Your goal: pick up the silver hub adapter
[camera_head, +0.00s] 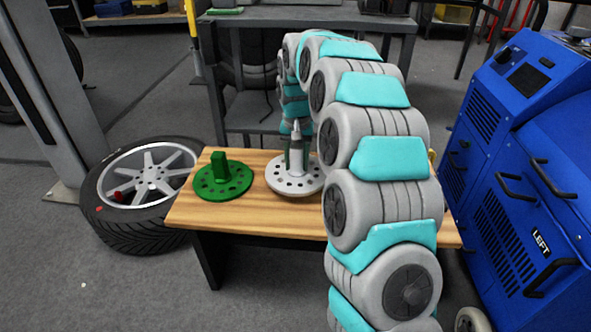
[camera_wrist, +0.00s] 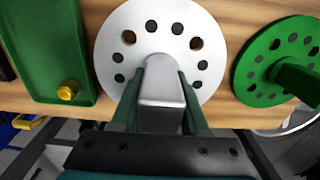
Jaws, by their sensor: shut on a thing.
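The silver hub adapter (camera_head: 290,183) is a round flange with a ring of holes and an upright post. It is at the middle of the wooden bench in the head view, and its flange fills the upper middle of the wrist view (camera_wrist: 155,28). My gripper (camera_wrist: 160,88) is shut on its post, with one green finger on each side. In the head view my gripper (camera_head: 296,150) comes down on it from above, partly behind my arm. I cannot tell whether the flange touches the bench top.
A green hub adapter (camera_head: 222,182) lies to the left on the wooden bench (camera_head: 255,215). A green tray (camera_wrist: 45,50) with a yellow knob lies on the other side. A blue machine (camera_head: 520,170) stands close on the right.

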